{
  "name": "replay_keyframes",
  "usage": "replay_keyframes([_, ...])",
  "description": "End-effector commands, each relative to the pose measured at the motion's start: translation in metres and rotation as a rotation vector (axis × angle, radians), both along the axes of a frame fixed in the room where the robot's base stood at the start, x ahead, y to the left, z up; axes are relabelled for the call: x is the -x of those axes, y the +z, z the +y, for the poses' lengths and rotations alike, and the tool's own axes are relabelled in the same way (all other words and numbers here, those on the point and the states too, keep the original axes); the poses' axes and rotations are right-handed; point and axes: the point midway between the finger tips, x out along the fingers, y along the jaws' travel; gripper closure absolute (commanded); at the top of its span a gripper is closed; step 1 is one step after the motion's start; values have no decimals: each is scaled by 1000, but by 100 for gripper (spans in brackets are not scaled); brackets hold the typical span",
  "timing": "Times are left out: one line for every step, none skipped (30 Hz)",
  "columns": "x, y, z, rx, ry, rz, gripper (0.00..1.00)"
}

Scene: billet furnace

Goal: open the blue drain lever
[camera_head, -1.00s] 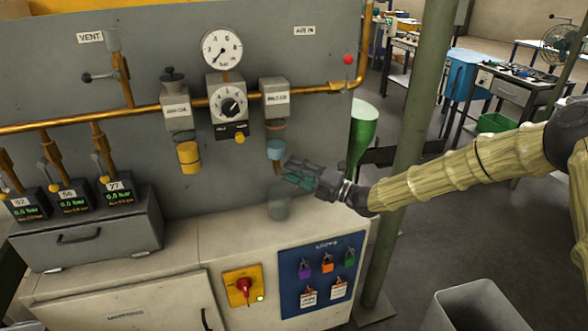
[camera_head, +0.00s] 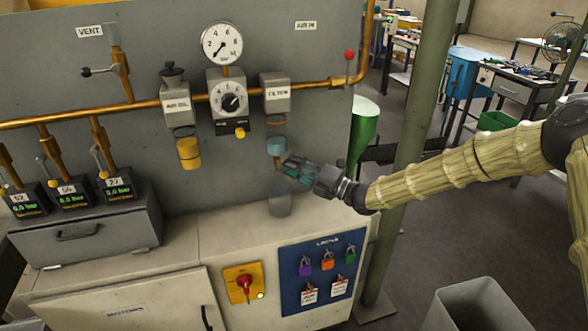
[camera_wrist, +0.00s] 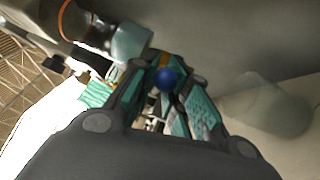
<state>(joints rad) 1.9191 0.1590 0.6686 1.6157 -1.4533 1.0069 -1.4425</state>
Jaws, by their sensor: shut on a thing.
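The blue knob (camera_wrist: 166,79) of the drain lever shows in the wrist view between my gripper's fingers. My gripper (camera_head: 284,171) is shut on it, just below the filter bowl. The filter unit (camera_head: 275,98) hangs on the copper pipe, with its bluish bowl (camera_head: 276,147) underneath; the bowl also shows in the wrist view (camera_wrist: 131,43). In the head view the lever is hidden by my gripper. A clear jar (camera_head: 280,203) stands on the bench below my gripper; it also shows in the wrist view (camera_wrist: 265,107).
The air oil unit (camera_head: 176,103), the regulator (camera_head: 229,97) and the gauge (camera_head: 222,44) are to the left on the panel. A red-knobbed lever (camera_head: 348,57) is at the upper right. A green post (camera_head: 405,150) stands close behind my arm.

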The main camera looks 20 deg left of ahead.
Motion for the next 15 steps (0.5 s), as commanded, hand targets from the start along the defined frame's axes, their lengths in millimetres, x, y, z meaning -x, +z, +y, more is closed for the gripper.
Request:
replay_keyframes([0, -7, -1, -16, 0, 11, 100])
replay_keyframes([0, -8, -1, -25, 0, 18, 100])
replay_keyframes([0, -10, -1, -42, -1, 29, 100])
replay_keyframes([0, -11, -1, -56, -1, 39, 100])
replay_keyframes([1, -12, -1, -70, 0, 49, 100])
replay_keyframes([1, -14, 0, -91, 0, 62, 100])
replay_keyframes([1, -15, 0, -108, -1, 74, 100])
replay_keyframes([1, -16, 0, -124, 0, 86, 100])
replay_keyframes([1, -17, 0, -148, 1, 101, 100])
replay_keyframes([1, -18, 0, -166, 0, 113, 100])
replay_keyframes([2, -19, 1, -185, 1, 126, 100])
replay_keyframes([2, -20, 1, -210, 0, 143, 100])
replay_keyframes([2, -21, 1, -230, 1, 156, 100])
replay_keyframes([2, -22, 2, -248, 0, 169, 100])
replay_keyframes([2, -22, 2, -275, 1, 186, 100])
